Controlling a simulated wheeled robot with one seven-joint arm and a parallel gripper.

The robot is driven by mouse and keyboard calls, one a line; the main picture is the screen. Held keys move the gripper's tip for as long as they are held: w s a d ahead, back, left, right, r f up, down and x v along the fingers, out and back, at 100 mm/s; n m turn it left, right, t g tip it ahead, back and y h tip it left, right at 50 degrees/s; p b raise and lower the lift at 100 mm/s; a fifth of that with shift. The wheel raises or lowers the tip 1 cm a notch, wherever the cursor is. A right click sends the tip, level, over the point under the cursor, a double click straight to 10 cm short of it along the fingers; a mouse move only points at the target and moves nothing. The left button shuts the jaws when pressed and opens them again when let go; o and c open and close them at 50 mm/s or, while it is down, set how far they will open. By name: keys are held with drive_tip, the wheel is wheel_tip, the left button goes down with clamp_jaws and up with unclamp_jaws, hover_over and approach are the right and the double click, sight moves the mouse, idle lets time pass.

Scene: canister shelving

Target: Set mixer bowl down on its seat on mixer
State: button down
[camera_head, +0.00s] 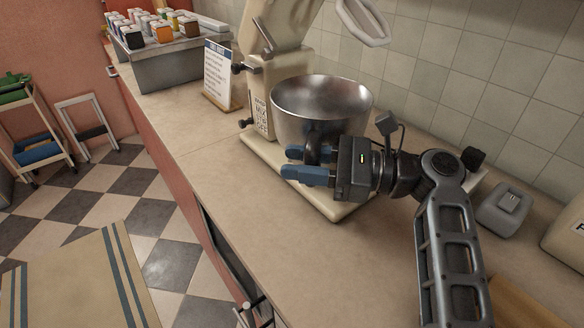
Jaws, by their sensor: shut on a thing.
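The mixer bowl (322,105) is a shiny steel bowl, upright, in the middle of the view over the base of the cream mixer (268,92). My gripper (308,166) reaches in from the right with blue fingers and is shut on the bowl's dark handle (322,147). The mixer's head is tilted up, with a pale beater (362,22) raised above and to the right of the bowl. The seat under the bowl is hidden by the bowl and my gripper, so I cannot tell whether the bowl touches it.
A printed card on a stand (217,75) is left of the mixer. Behind it stands a grey rack (165,66) with several canisters. A small grey device (505,209) lies at the right. The counter (240,195) is clear in front, with its edge at left.

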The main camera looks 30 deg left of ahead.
drive_tip(key=w+d+f+b, duration=0.2)
drive_tip(key=w+f+b, duration=0.1)
drive_tip(key=w, duration=0.3)
drive_tip(key=shift+w+f+b, duration=0.15)
drive_tip(key=shift+f+b, duration=0.15)
drive_tip(key=shift+b, duration=0.25)
idle(0.6)
drive_tip(key=shift+d+f, duration=0.1)
drive_tip(key=shift+f, duration=0.4)
idle(0.8)
drive_tip(key=c, duration=0.7)
unclamp_jaws()
